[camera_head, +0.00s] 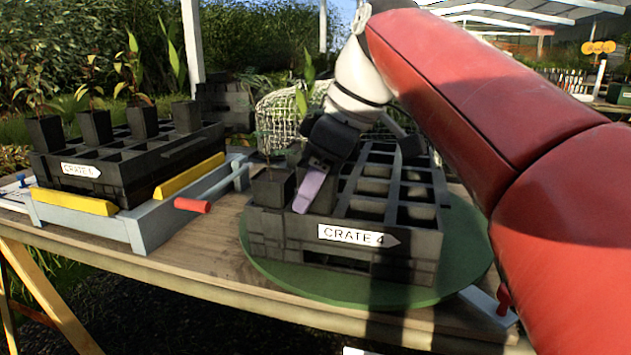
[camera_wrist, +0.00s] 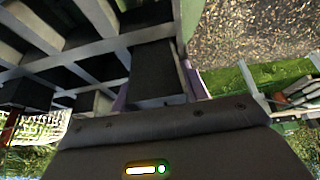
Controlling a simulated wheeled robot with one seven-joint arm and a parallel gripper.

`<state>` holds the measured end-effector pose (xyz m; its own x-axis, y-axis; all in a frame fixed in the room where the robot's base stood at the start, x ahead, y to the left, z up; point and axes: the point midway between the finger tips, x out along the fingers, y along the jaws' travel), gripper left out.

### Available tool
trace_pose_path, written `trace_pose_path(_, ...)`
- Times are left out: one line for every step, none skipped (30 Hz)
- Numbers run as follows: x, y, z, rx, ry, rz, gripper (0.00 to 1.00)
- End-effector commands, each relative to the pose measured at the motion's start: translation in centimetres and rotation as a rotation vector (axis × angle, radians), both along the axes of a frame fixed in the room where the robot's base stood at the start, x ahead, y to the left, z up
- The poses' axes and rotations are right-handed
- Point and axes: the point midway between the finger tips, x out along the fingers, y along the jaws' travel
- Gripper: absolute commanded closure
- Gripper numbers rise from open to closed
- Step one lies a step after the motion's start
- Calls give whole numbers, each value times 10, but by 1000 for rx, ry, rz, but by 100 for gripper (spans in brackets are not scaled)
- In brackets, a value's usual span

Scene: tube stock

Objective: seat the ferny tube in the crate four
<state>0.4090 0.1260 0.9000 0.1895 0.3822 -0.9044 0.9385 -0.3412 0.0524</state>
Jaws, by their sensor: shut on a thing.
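Crate four (camera_head: 270,247) is a black crate of open cells, with a white "CRATE 4" label on its front. A dark square tube (camera_head: 272,188) with a thin feathery plant (camera_head: 267,142) stands at its front left corner, its upper part above the crate's rim. My gripper (camera_head: 308,190) is tilted down at that corner, one purple finger beside the tube. In the wrist view, the purple fingers flank a dark tube wall (camera_wrist: 157,70) at the crate's edge. The gripper is shut on this tube. Its bottom is hidden, so how deep it sits cannot be told.
Crate four stands on a round green board (camera_head: 300,285) on the wooden table (camera_head: 200,265). Crate 5 (camera_head: 130,175), with several planted tubes, stands at left on a grey frame (camera_head: 150,222) with yellow bars. A white wire basket (camera_head: 280,110) is behind crate four.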

Motion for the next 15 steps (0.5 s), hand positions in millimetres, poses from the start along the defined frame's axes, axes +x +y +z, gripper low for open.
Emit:
trace_pose_path(2, -2, -31, -32, 71, 9, 82)
trace_pose_path(2, -2, -32, -32, 71, 9, 82)
trace_pose_path(2, -2, -33, -32, 72, 10, 82)
trace_pose_path(2, -2, -34, -32, 72, 10, 82)
trace_pose_path(2, -2, -34, -32, 72, 10, 82)
trace_pose_path(2, -2, -35, -32, 72, 10, 82)
trace_pose_path(2, -2, -36, -32, 72, 11, 82)
trace_pose_path(2, -2, -36, -32, 72, 11, 82)
trace_pose_path(2, -2, -36, -32, 72, 11, 82)
trace_pose_path(2, -2, -37, -32, 72, 11, 82)
trace_pose_path(2, -2, -37, -32, 72, 11, 82)
trace_pose_path(2, -2, -37, -32, 71, 12, 82)
trace_pose_path(2, -2, -36, -32, 71, 12, 82)
trace_pose_path(2, -2, -36, -32, 71, 12, 82)
trace_pose_path(2, -2, -36, -32, 71, 12, 82)
